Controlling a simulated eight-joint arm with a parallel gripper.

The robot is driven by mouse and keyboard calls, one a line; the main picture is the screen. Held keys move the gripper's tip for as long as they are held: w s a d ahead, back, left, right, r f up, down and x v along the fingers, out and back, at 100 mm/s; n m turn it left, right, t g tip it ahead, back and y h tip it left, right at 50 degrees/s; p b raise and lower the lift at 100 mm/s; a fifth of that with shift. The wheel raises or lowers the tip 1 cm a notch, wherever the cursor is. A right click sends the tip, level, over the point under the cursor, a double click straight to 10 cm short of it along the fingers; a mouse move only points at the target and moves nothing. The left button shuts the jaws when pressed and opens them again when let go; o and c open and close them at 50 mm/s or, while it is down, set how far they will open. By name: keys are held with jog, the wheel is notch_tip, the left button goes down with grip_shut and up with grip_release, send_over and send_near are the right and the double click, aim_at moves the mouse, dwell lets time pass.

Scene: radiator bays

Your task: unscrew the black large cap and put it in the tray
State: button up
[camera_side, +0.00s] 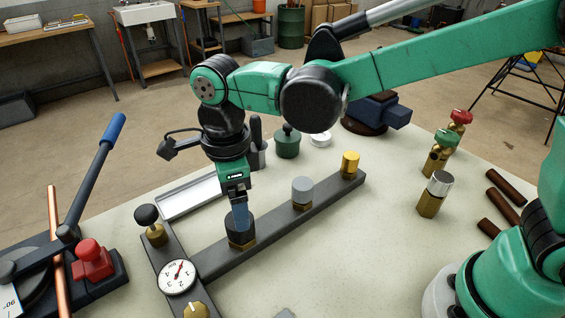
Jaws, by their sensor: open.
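The black large cap (240,232) sits on a brass fitting on a dark grey bar (275,229). My gripper (239,222) points straight down at the cap, its blue-grey fingers reaching the cap's top. It is open; I cannot tell whether the fingers straddle the cap or touch it. The near finger hides part of the cap. The shallow light-grey tray (192,196) lies behind the bar to the left, and the part I see is empty. My gripper and wrist hide its right end.
A grey cap (302,188) and a yellow cap (350,161) stand farther along the bar. A gauge (177,276) and a black knob (146,215) stand to the left. A blue-handled bender (98,170) is at the far left.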

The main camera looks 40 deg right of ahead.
jog(key=shift+m, duration=1)
jog(key=shift+f, duration=0.1)
jog(key=shift+f, duration=2.4)
